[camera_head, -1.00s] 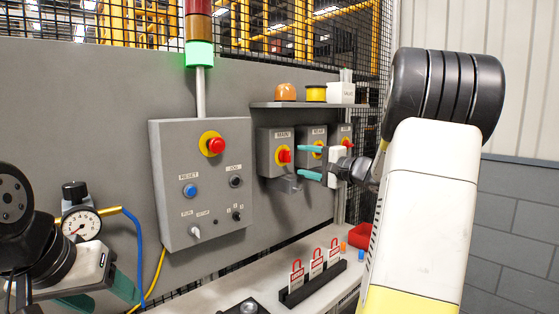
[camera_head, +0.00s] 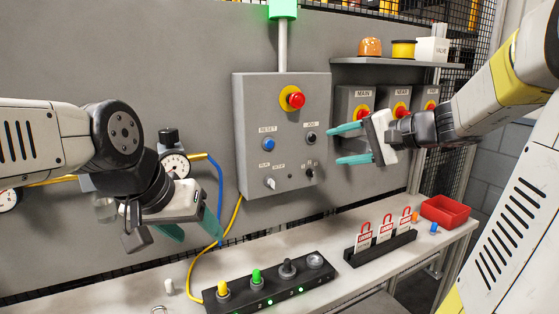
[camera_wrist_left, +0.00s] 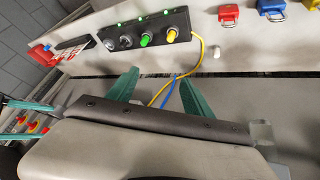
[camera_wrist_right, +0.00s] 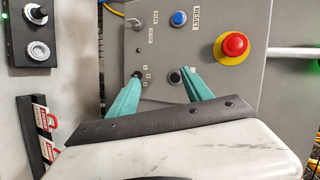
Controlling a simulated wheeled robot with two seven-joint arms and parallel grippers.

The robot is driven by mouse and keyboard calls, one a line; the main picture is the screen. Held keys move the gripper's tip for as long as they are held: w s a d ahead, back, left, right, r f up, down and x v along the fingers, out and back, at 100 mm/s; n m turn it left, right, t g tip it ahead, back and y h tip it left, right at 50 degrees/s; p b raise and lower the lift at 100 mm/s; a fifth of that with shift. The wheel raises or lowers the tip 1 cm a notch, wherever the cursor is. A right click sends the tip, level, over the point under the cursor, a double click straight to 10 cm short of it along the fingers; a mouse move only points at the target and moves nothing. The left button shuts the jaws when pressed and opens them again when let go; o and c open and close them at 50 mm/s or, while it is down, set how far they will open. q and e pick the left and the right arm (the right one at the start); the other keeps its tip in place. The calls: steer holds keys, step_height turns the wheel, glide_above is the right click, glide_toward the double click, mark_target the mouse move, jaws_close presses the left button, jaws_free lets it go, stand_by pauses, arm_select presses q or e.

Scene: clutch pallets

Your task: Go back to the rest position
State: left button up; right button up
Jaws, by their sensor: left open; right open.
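My left gripper (camera_head: 192,231) hangs over the left part of the bench in the head view, its teal fingers apart and empty. Its open fingers also show in the left wrist view (camera_wrist_left: 158,82), with bare bench and the wall gap beyond. My right gripper (camera_head: 340,146) is open and empty, pointing left between the grey control box (camera_head: 240,140) and the red rotary switches (camera_head: 362,112). In the right wrist view its fingers (camera_wrist_right: 162,76) stand apart in front of the control box, with nothing between them.
The bench carries a black button strip (camera_head: 270,289), a rack of red lockout tags (camera_head: 380,252) and a red bin (camera_head: 445,211). A shelf (camera_head: 395,62) holds an orange lamp and a yellow spool. Gauges (camera_head: 175,163) and hoses are behind my left arm. Padlocks (camera_wrist_left: 272,7) lie on the bench.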

steer(key=s+a+f+n+g+h, duration=0.2)
steer(key=s+a+f, duration=0.1)
steer(key=s, duration=0.4)
steer(key=s+a+f+n+g+h, duration=0.1)
steer(key=s+a+f+n+g, duration=0.15)
steer(key=s, duration=0.45)
steer(key=s+d+f+n+t+h, duration=0.1)
steer(key=s+d+f+n+h, duration=0.2)
steer(key=s, duration=0.3)
steer(key=shift+d+f+h, duration=0.3)
steer(key=shift+f+h, duration=0.1)
steer(key=shift+h, duration=0.5)
